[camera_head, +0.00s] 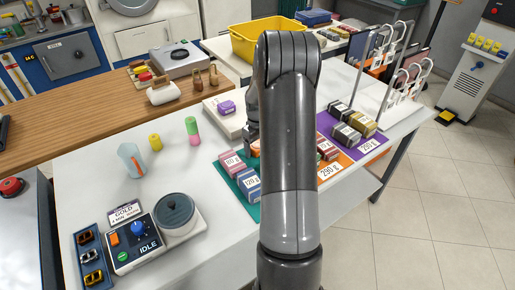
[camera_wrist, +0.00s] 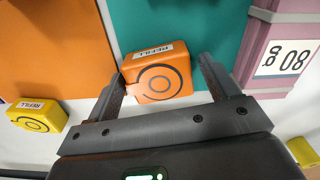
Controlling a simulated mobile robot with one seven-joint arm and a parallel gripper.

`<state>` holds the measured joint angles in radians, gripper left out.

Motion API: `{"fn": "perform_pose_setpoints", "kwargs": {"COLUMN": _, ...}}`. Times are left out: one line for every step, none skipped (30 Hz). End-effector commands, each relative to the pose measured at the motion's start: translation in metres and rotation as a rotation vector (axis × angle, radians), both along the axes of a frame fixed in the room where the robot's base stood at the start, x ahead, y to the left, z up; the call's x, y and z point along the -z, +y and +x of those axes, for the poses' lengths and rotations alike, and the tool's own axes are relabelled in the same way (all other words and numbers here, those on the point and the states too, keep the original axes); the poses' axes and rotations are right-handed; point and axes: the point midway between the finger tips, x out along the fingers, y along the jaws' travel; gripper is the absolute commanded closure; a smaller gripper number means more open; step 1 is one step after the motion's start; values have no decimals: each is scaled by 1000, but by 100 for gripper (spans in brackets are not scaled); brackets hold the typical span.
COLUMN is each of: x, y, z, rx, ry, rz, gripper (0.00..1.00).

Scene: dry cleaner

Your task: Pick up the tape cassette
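An orange cassette (camera_wrist: 157,76) with a "REFILL" label and a dark ring mark lies between the fingers of my gripper (camera_wrist: 163,75) in the wrist view. The gripper is open, one finger on each side of it. The left finger is close to or touching the cassette's edge; a small gap shows on the right. A smaller-looking yellow cassette (camera_wrist: 38,116), also labelled "REFILL", lies to the left. In the head view my arm hides most of the gripper; a bit of orange (camera_head: 253,148) shows beside it.
A white wire rack (camera_head: 400,85) stands to the right. A purple item (camera_head: 227,108) rests on a white block behind. A clear cup (camera_head: 131,160) and a dial device (camera_head: 140,238) stand to the left.

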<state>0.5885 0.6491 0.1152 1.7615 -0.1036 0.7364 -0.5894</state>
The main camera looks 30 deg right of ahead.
Motion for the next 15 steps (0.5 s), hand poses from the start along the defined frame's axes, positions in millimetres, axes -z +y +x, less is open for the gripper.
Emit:
{"fn": "perform_pose_setpoints", "kwargs": {"x": 0, "y": 0, "z": 0, "rx": 0, "ry": 0, "rz": 0, "gripper": 24}}
{"fn": "perform_pose_setpoints", "kwargs": {"x": 0, "y": 0, "z": 0, "rx": 0, "ry": 0, "rz": 0, "gripper": 27}}
{"fn": "perform_pose_setpoints", "kwargs": {"x": 0, "y": 0, "z": 0, "rx": 0, "ry": 0, "rz": 0, "gripper": 30}}
{"fn": "perform_pose_setpoints", "kwargs": {"x": 0, "y": 0, "z": 0, "rx": 0, "ry": 0, "rz": 0, "gripper": 33}}
{"fn": "perform_pose_setpoints", "kwargs": {"x": 0, "y": 0, "z": 0, "rx": 0, "ry": 0, "rz": 0, "gripper": 35}}
{"fn": "perform_pose_setpoints", "kwargs": {"x": 0, "y": 0, "z": 0, "rx": 0, "ry": 0, "rz": 0, "gripper": 38}}
{"fn": "perform_pose_setpoints", "kwargs": {"x": 0, "y": 0, "z": 0, "rx": 0, "ry": 0, "rz": 0, "gripper": 41}}
{"fn": "perform_pose_setpoints", "kwargs": {"x": 0, "y": 0, "z": 0, "rx": 0, "ry": 0, "rz": 0, "gripper": 43}}
{"fn": "perform_pose_setpoints", "kwargs": {"x": 0, "y": 0, "z": 0, "rx": 0, "ry": 0, "rz": 0, "gripper": 46}}
{"fn": "perform_pose_setpoints", "kwargs": {"x": 0, "y": 0, "z": 0, "rx": 0, "ry": 0, "rz": 0, "gripper": 49}}
{"fn": "perform_pose_setpoints", "kwargs": {"x": 0, "y": 0, "z": 0, "rx": 0, "ry": 0, "rz": 0, "gripper": 51}}
{"fn": "perform_pose_setpoints", "kwargs": {"x": 0, "y": 0, "z": 0, "rx": 0, "ry": 0, "rz": 0, "gripper": 55}}
{"fn": "perform_pose_setpoints", "kwargs": {"x": 0, "y": 0, "z": 0, "rx": 0, "ry": 0, "rz": 0, "gripper": 57}}
{"fn": "perform_pose_setpoints", "kwargs": {"x": 0, "y": 0, "z": 0, "rx": 0, "ry": 0, "rz": 0, "gripper": 60}}
{"fn": "perform_pose_setpoints", "kwargs": {"x": 0, "y": 0, "z": 0, "rx": 0, "ry": 0, "rz": 0, "gripper": 63}}
